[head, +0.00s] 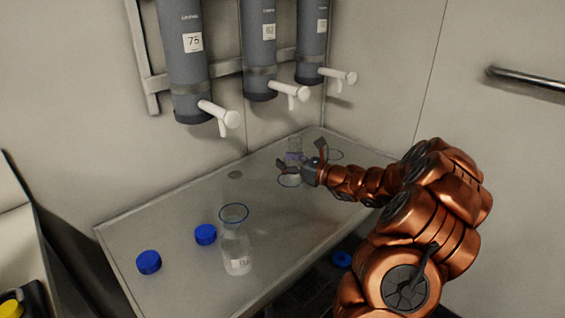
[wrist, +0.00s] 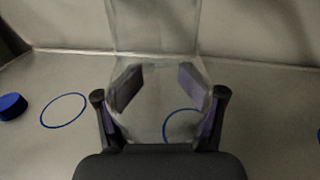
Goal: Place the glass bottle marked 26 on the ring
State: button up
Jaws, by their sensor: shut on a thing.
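My gripper (head: 301,163) is at the far right part of the counter, shut on a clear glass bottle (head: 295,145). In the wrist view the fingers (wrist: 160,100) hold the bottle's sides (wrist: 150,40), and no number can be read on it. In the wrist view one ring (wrist: 168,122) shows partly through and beside the bottle, and another (wrist: 63,110) lies left. I cannot tell whether the bottle touches the counter.
Grey dispensers (head: 187,65) with white taps hang above. The counter's left-middle (head: 185,205) is clear.

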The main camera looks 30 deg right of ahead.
jog(key=w, duration=0.1)
jog(key=w+d, duration=0.1)
jog(key=w, duration=0.1)
jog(key=w+d, duration=0.1)
jog(key=w, duration=0.1)
jog(key=shift+w+d+f, duration=0.1)
jog(key=shift+w+f, duration=0.15)
notch_tip(320, 180, down, 4)
jog(key=shift+r, duration=0.2)
jog(key=o, duration=1.7)
jog(key=shift+f, duration=0.1)
jog(key=shift+s, duration=0.1)
jog(key=shift+s+d, duration=0.1)
jog(key=shift+s, duration=0.05)
jog(key=v, duration=1.1)
jog(key=shift+s+d, duration=0.15)
jog(key=shift+s, duration=0.15)
